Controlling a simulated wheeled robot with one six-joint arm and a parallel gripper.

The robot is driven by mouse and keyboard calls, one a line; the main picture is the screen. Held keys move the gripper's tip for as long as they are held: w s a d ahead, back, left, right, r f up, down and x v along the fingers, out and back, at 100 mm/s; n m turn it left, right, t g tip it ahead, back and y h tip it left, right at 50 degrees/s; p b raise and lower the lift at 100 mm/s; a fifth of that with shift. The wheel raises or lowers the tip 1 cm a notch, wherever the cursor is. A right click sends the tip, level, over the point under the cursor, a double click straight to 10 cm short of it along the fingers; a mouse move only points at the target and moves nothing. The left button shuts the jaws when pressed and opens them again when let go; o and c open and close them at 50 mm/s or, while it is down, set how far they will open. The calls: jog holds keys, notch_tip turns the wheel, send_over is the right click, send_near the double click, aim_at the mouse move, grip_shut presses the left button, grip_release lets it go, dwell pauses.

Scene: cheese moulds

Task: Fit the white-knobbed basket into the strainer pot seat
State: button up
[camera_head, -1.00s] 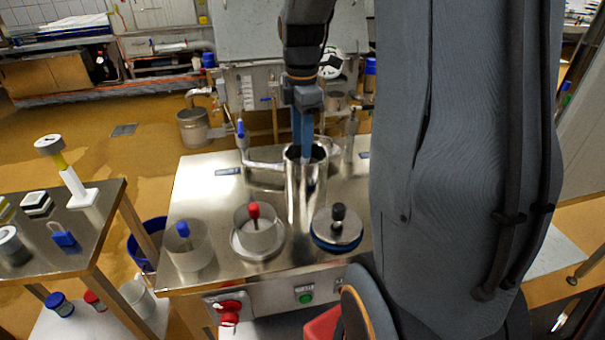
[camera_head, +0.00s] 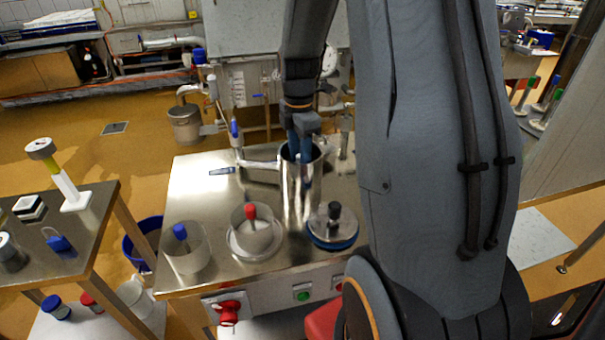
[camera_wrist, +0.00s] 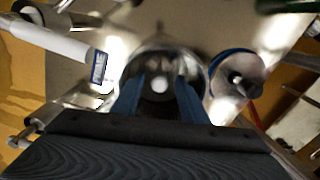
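The tall shiny metal strainer pot (camera_head: 299,200) stands on the steel bench; in the wrist view its round mouth (camera_wrist: 165,44) lies below my gripper. The white knob of the basket (camera_wrist: 159,85) shows inside the pot, between my fingers. The rest of the basket and the seat are hidden by the pot wall and fingers. My gripper (camera_head: 301,158) points down with its blue fingertips in the pot's mouth. In the wrist view the fingers of my gripper (camera_wrist: 160,82) are apart, with a visible gap on each side of the knob.
A red-knobbed basket (camera_head: 252,232), a blue-knobbed basket (camera_head: 186,250) and a black-knobbed metal lid with blue edge (camera_head: 333,228) stand along the bench front. A side table (camera_head: 95,225) stands left.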

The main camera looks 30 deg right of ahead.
grip_shut()
dwell(0.4)
notch_tip(320, 180, up, 18)
jog(key=b, duration=0.3)
notch_tip(320, 180, down, 7)
jog(key=b, duration=0.1)
jog(key=shift+s+n, duration=0.2)
jog(key=shift+n, duration=0.2)
dwell(0.5)
